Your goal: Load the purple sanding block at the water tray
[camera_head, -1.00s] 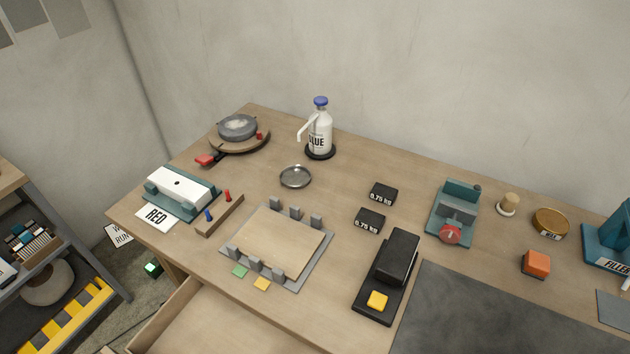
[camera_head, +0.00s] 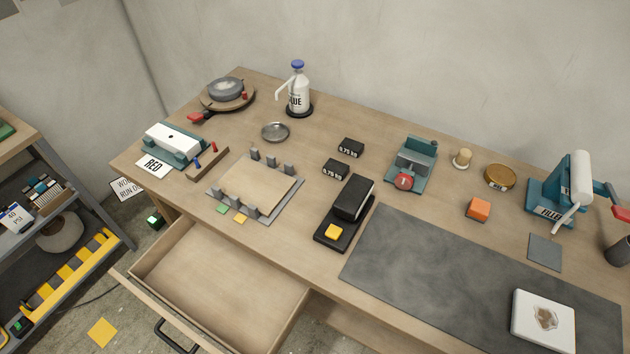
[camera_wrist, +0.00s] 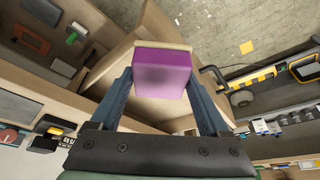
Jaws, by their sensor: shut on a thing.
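The purple sanding block (camera_wrist: 163,72) is held between the two blue fingers of my gripper (camera_wrist: 160,84) in the wrist view. It has a purple body with a thin pale layer along its far edge. My gripper and the block are not in the head view. I cannot tell for sure which thing is the water tray. A round grey basin (camera_head: 226,88) sits on a wooden disc at the bench's back left, and a shallow grey dish (camera_head: 275,132) lies nearer the middle.
An open, empty-looking drawer (camera_head: 215,275) juts out from the bench's front left. A dark mat (camera_head: 470,270) with a white relief panel (camera_head: 543,320) covers the front right. A glue bottle (camera_head: 298,92), a clamping board (camera_head: 255,188) and a black sander-like tool (camera_head: 345,212) stand on the bench.

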